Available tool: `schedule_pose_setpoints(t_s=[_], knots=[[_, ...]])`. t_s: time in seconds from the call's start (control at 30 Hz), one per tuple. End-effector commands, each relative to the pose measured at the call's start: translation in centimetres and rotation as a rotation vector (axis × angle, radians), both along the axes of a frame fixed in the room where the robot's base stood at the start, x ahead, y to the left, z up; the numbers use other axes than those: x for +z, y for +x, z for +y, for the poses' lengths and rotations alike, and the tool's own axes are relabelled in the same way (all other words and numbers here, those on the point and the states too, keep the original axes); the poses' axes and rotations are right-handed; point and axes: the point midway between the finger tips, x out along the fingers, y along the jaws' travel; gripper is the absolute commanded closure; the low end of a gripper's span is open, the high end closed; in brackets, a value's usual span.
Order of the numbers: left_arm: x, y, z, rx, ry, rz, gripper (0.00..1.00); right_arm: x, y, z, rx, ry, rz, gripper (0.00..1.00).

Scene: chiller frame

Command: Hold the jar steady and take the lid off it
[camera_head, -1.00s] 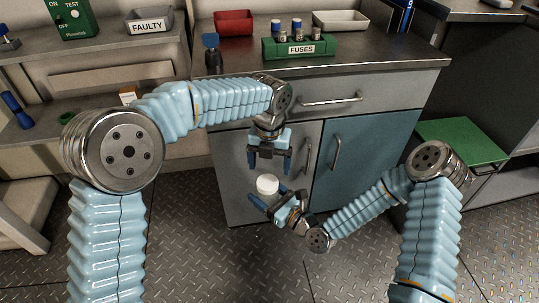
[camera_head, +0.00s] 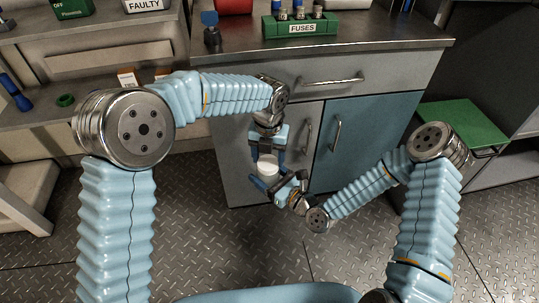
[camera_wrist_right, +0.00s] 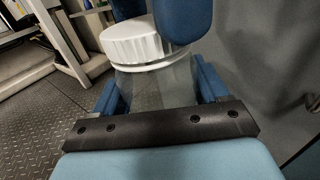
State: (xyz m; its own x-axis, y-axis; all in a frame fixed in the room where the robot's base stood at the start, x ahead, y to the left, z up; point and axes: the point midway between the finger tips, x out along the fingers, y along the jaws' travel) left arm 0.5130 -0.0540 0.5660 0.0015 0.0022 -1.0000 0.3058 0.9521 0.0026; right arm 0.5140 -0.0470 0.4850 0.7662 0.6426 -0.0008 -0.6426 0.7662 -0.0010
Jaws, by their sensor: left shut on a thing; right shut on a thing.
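The jar stands upright with a white ribbed lid (camera_head: 268,163) on top; the lid also shows in the right wrist view (camera_wrist_right: 132,43). The jar body (camera_wrist_right: 160,88) is see-through and greyish, and mostly hidden in the head view. My right gripper (camera_head: 269,179) is shut on the jar body from below right, its blue fingers on either side. My left gripper (camera_head: 268,156) points down from above and is shut on the lid. Its blue fingers (camera_wrist_right: 184,18) flank the lid in the right wrist view. I see no clear gap between lid and jar.
The jar is held in the air before the grey cabinet (camera_head: 232,160) with its blue door (camera_head: 370,145). Above, the worktop (camera_head: 350,35) carries a green fuse holder (camera_head: 302,26). A green-topped surface (camera_head: 462,118) is at right. The plated floor (camera_head: 220,245) is open below.

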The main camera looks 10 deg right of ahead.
Motion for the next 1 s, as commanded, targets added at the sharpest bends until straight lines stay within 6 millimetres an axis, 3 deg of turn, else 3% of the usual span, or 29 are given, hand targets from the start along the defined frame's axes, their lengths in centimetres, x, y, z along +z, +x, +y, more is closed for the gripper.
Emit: schedule_pose_setpoints(t_s=[0.17,0.27,1.0], knots=[[0.12,-0.33,-0.63,0.041,-0.011,0.003,0.74,0.09,-0.06,0.28,0.007,0.000,-0.001,1.00],[0.16,-0.30,-0.67,0.213,-0.012,0.003,0.74,0.10,-0.07,0.32,0.008,0.000,-0.001,1.00],[0.43,-0.56,0.22,2.517,-0.014,0.008,0.74,0.16,-0.37,0.69,0.020,0.001,-0.002,1.00]])
